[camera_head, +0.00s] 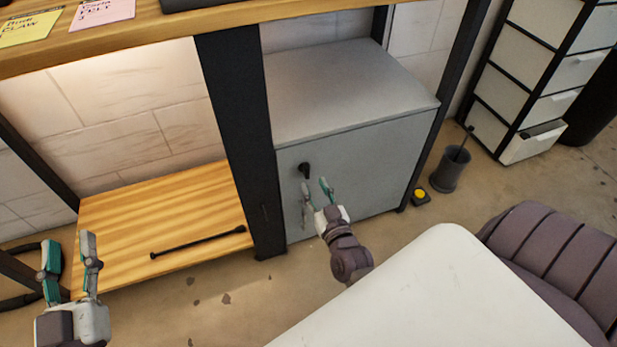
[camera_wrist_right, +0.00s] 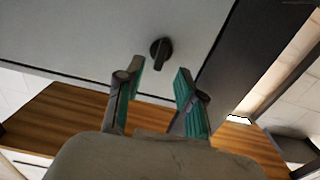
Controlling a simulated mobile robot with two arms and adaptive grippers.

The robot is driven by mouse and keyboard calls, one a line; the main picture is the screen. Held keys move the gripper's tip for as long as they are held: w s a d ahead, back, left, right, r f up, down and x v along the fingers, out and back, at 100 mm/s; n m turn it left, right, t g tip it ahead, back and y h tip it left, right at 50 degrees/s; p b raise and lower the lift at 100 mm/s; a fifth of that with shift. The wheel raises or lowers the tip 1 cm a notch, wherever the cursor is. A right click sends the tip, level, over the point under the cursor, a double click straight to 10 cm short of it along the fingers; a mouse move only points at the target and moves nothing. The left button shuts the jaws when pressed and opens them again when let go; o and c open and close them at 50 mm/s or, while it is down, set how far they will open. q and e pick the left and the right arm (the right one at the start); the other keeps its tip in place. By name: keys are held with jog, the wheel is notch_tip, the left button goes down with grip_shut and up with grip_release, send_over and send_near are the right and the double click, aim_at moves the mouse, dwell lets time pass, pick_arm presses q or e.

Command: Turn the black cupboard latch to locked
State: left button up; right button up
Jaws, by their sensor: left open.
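The black latch (camera_head: 304,170) is a small dark knob on the front door of the grey cupboard (camera_head: 350,95), near the door's upper left. In the right wrist view the latch (camera_wrist_right: 161,52) shows as a round base with a short handle, just beyond and between my fingertips. My right gripper (camera_head: 316,187) is open and empty, just below and in front of the latch; its fingers also show in the right wrist view (camera_wrist_right: 158,75). I see no contact with the latch. My left gripper (camera_head: 70,258) is open and empty at the lower left, far from the cupboard.
A dark post (camera_head: 238,130) stands just left of the cupboard. A low wooden shelf (camera_head: 130,215) holds a black bar (camera_head: 198,242). A grey bin (camera_head: 450,170) and a small yellow-topped box (camera_head: 420,196) stand right of the cupboard. A wooden bench top (camera_head: 165,28) runs above.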

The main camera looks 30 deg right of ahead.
aim_at(308, 174)
jog(key=x, duration=0.4)
jog(key=shift+b, duration=0.4)
jog(key=shift+w+d, duration=0.1)
jog(key=shift+w, duration=0.45)
pick_arm(q)
jog(key=r+t, duration=0.1)
jog(key=s+r+t+h, duration=0.1)
jog(key=r, duration=0.1)
jog(key=s+r+t, duration=0.1)
jog(key=r, duration=0.1)
jog(key=shift+d+t, duration=0.1)
jog(key=shift+t, duration=0.3)
pick_arm(e)
grip_shut()
